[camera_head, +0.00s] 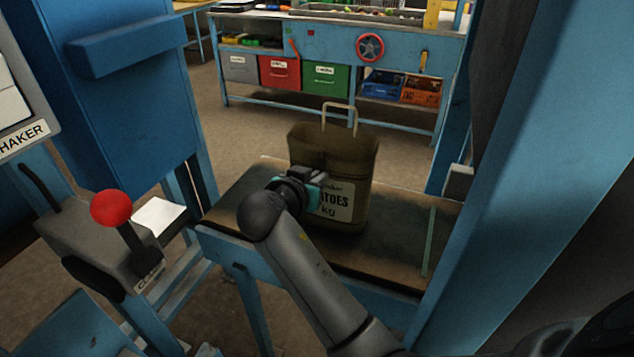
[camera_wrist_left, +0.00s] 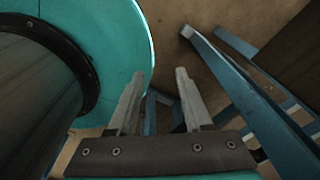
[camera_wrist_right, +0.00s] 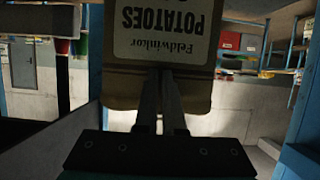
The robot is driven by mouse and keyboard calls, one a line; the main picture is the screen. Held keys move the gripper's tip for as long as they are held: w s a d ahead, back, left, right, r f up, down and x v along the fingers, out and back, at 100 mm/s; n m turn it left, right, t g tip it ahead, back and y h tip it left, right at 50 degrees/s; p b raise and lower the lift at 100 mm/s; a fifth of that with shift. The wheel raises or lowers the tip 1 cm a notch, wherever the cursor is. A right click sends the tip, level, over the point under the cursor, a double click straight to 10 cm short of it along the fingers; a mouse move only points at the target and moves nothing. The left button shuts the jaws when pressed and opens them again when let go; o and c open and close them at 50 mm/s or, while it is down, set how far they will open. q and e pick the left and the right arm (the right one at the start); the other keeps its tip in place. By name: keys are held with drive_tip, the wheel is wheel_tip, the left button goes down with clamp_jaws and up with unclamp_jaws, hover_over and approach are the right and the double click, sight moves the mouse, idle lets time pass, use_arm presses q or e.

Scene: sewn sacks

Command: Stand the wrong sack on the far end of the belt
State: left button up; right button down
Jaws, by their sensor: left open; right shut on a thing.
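A brown sack (camera_head: 350,160) with a white label reading potatoes and a raised pale handle stands upright over the dark belt (camera_head: 395,245), around its middle. Its base appears to meet the belt, but I cannot tell whether it bears weight there. My right gripper (camera_head: 316,188) is shut on the near side of the sack beside the label. In the right wrist view the sack (camera_wrist_right: 205,75) shows upside down, with the shut fingers (camera_wrist_right: 160,85) against it below the label. My left gripper (camera_wrist_left: 156,84) is open and empty, away from the sack; it is not in the head view.
A red-knobbed lever (camera_head: 111,209) on a grey box and a blue cabinet (camera_head: 135,110) stand at left. A blue post (camera_head: 500,190) rises at right. Behind is a blue workbench (camera_head: 330,38) with coloured bins. Open floor lies between belt and bench.

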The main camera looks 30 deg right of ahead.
drive_tip(key=shift+f, duration=0.3)
drive_tip(key=c, duration=1)
unclamp_jaws()
use_arm(q)
drive_tip(key=shift+w+a+f, duration=0.1)
drive_tip(key=shift+w+a, duration=0.25)
drive_tip(key=shift+a, duration=0.1)
